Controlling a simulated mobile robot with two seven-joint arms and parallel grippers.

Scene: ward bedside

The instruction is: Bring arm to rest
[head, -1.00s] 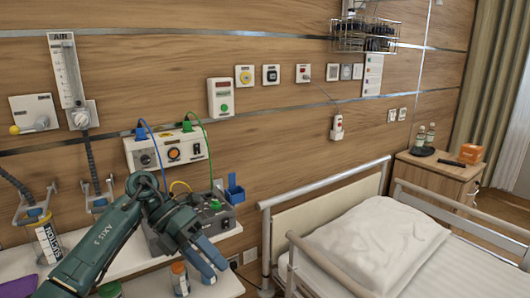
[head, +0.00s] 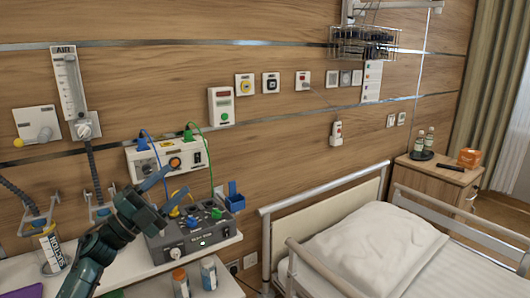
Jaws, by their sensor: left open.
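My left arm, dark green, comes in from the lower left. Its gripper (head: 166,193) is open, with its blue-grey fingers spread apart and pointing up and right. Nothing shows between the fingers. In the picture it lies in front of the left part of the grey device box (head: 180,246) and just below the white wall panel (head: 140,162). I cannot tell whether it touches either. My right gripper is not in view.
A suction canister (head: 52,252) hangs at left. The bed (head: 335,222) stands at right.

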